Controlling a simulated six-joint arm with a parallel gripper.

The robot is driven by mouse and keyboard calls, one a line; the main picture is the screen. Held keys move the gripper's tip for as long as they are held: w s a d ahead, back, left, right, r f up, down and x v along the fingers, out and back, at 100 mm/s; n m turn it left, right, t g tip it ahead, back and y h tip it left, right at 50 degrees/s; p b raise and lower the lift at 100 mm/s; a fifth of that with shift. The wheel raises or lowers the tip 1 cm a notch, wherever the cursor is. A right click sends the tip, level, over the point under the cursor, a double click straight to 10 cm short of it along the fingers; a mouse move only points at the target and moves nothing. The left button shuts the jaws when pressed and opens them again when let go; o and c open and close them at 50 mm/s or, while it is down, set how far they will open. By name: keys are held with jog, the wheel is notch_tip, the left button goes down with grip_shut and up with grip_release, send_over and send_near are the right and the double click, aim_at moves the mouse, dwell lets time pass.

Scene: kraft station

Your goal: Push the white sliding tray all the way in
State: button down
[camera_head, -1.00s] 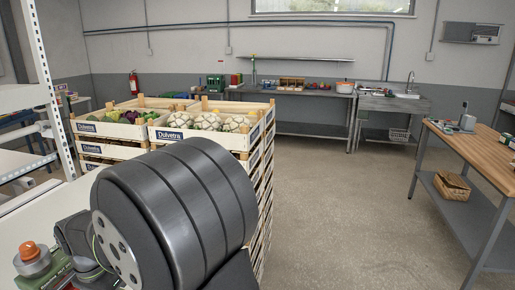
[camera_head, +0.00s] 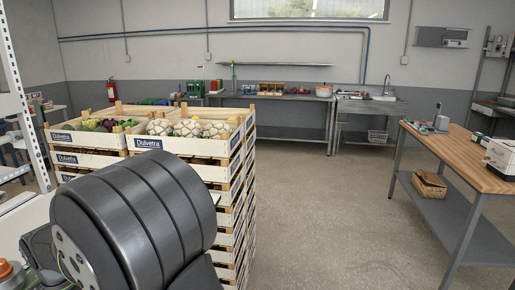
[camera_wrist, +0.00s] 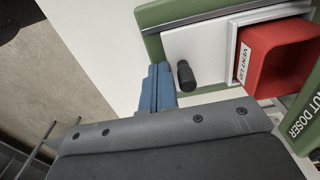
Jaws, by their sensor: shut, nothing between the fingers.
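In the wrist view, the white sliding tray (camera_wrist: 207,48) shows as a white plate with a black knob (camera_wrist: 185,75) on it. It lies within the green housing (camera_wrist: 195,12) of a machine marked "NUT DOSER". A red box with a white label (camera_wrist: 278,58) is at the tray's right side. My gripper (camera_wrist: 158,72) has blue fingers, shut and empty, just left of the black knob. I cannot tell whether the fingers touch the tray or the housing. The head view shows neither tray nor fingers; my dark arm fills its lower left.
The machine rests on a white surface (camera_wrist: 95,40). In the head view, stacked vegetable crates (camera_head: 185,172) stand just behind my arm. A wooden-topped workbench (camera_head: 465,155) is at the right. The floor (camera_head: 325,215) between them is clear.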

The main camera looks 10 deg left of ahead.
jog(key=shift+a, duration=1.3)
jog(key=shift+d, duration=0.4)
dwell(0.4)
jog(key=shift+r, duration=3.5)
